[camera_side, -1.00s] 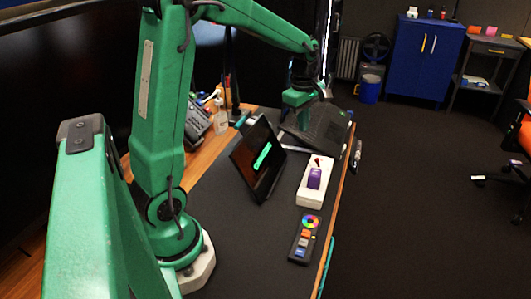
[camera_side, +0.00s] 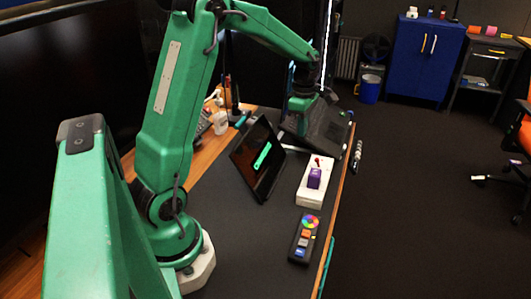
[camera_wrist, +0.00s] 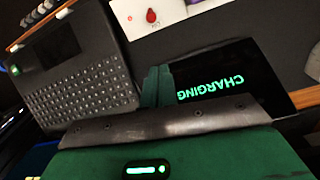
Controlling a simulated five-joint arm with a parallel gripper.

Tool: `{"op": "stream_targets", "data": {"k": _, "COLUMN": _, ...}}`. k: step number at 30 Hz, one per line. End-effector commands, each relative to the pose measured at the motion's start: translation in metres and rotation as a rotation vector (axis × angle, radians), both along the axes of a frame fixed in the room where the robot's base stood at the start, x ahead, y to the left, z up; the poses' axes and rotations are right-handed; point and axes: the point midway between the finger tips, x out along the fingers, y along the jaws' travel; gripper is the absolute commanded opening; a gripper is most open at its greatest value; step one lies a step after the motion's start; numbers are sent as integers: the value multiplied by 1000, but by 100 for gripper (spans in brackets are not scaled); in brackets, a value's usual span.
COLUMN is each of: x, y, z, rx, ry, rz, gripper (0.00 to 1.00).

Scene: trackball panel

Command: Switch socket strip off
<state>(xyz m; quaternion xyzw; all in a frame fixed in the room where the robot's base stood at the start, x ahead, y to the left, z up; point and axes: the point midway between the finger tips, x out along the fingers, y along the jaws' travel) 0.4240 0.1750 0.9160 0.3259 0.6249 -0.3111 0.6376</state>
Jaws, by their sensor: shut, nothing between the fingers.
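My gripper (camera_wrist: 156,84) is shut and empty. Its fingers point towards the strip but are apart from it. In the side view my gripper (camera_side: 301,115) is over the keyboard area, beyond the strip's far end.
A tablet reading "CHARGING" (camera_wrist: 240,75) stands tilted left of the strip in the side view. A black keyboard device (camera_wrist: 85,85) lies by my gripper. A remote with a colour wheel (camera_side: 303,240) lies nearer. The desk's right edge runs close by the strip.

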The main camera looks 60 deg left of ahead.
Motion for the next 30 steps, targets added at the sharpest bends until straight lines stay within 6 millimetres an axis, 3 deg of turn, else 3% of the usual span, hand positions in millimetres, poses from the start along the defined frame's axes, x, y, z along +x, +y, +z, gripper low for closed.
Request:
{"op": "stream_targets", "data": {"k": 8, "x": -1, "y": 1, "z": -23, "rx": -2, "ry": 4, "rz": 0, "gripper": 0}}
{"op": "stream_targets", "data": {"k": 23, "x": -1, "y": 7, "z": -97, "rx": -1, "ry": 3, "rz": 0, "gripper": 0}}
{"op": "stream_targets", "data": {"k": 30, "x": 15, "y": -14, "z": -90, "rx": -2, "ry": 2, "rz": -3, "gripper": 0}}
